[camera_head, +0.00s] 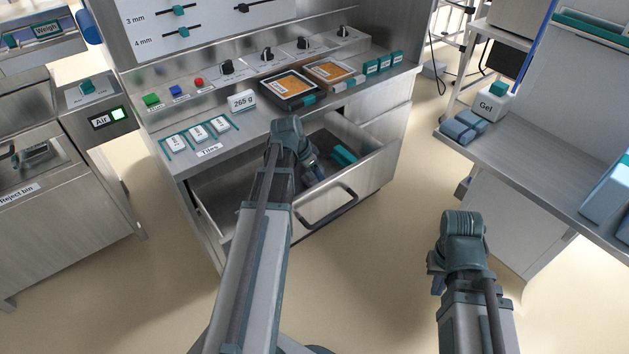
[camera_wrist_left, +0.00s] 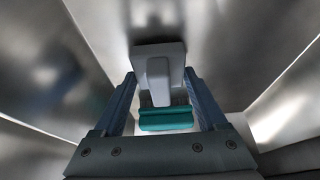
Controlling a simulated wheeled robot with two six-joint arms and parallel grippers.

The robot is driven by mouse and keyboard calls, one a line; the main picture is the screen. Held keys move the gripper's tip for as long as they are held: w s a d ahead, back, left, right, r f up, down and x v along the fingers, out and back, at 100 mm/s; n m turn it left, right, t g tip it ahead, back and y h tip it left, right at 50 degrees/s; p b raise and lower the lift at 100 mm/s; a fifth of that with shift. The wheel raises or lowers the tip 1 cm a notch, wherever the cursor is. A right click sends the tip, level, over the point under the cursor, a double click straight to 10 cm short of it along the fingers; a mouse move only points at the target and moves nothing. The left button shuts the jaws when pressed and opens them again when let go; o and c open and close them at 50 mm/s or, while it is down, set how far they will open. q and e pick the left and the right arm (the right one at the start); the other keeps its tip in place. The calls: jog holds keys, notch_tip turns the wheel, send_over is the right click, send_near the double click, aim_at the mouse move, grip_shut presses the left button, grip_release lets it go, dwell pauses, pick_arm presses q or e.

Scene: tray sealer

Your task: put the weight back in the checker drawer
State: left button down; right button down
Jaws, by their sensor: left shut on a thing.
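The drawer (camera_head: 228,218) in the front of the steel counter is pulled open. My left gripper (camera_head: 316,168) reaches down inside it. In the left wrist view its two blue fingers are shut on the weight (camera_wrist_left: 158,72), a grey block with a teal part between the fingers. Steel drawer walls surround it there. I cannot tell whether the weight touches the drawer floor. A teal piece (camera_head: 344,157) shows in the drawer beside the gripper; I cannot tell whether it belongs to the weight. My right gripper (camera_head: 436,274) hangs over the floor, its fingers mostly hidden.
The counter above the drawer holds film trays (camera_head: 290,84), a "265 g" sign (camera_head: 243,101) and title tiles (camera_head: 198,133). The drawer's handle (camera_head: 330,212) sticks out in front. A bench with a Gel box (camera_head: 491,104) stands at right. The floor between is clear.

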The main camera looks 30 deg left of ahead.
pick_arm(q)
jog(key=shift+f, duration=0.25)
pick_arm(e)
jog(key=shift+f, duration=0.25)
pick_arm(q)
jog(key=shift+f, duration=0.2)
grip_release()
pick_arm(e)
jog(key=shift+f, duration=0.15)
pick_arm(q)
jog(key=shift+r, duration=0.15)
jog(key=shift+s+r+p, duration=0.15)
jog(key=shift+r+p, duration=0.3)
jog(key=shift+p, duration=0.05)
jog(key=p+v, duration=1)
jog(key=v, duration=0.1)
pick_arm(e)
notch_tip(320, 180, up, 11)
jog(key=shift+r, duration=0.2)
pick_arm(q)
jog(key=shift+s+r, duration=0.15)
